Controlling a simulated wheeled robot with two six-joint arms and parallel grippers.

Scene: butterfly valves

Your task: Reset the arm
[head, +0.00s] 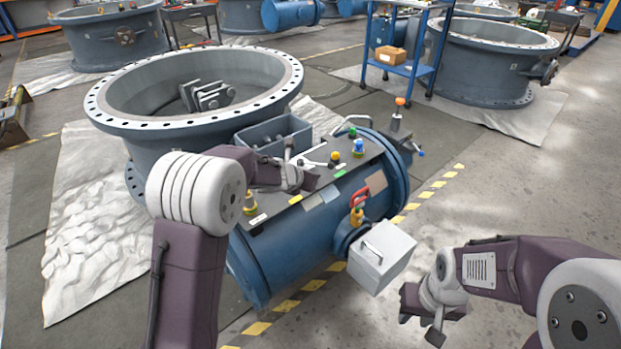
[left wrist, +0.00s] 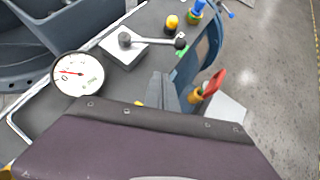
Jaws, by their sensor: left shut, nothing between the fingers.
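My left arm comes up from the lower left in the head view and bends over the top of a blue cylindrical valve unit (head: 290,245). Its gripper (head: 308,181) is above the unit's dark top panel, small and partly hidden by the wrist. In the left wrist view the closed fingers (left wrist: 166,92) point over the panel with nothing held. My right gripper (head: 428,318) hangs low over the bare floor at the right, apart from the unit; its finger gap does not show clearly.
The panel carries a lever handle (left wrist: 152,41), a round gauge (left wrist: 78,74) and coloured knobs. A red-handled valve (head: 359,203) and a grey box (head: 381,256) stick out toward my right arm. A large flanged ring (head: 190,121) stands behind. The floor at right is clear.

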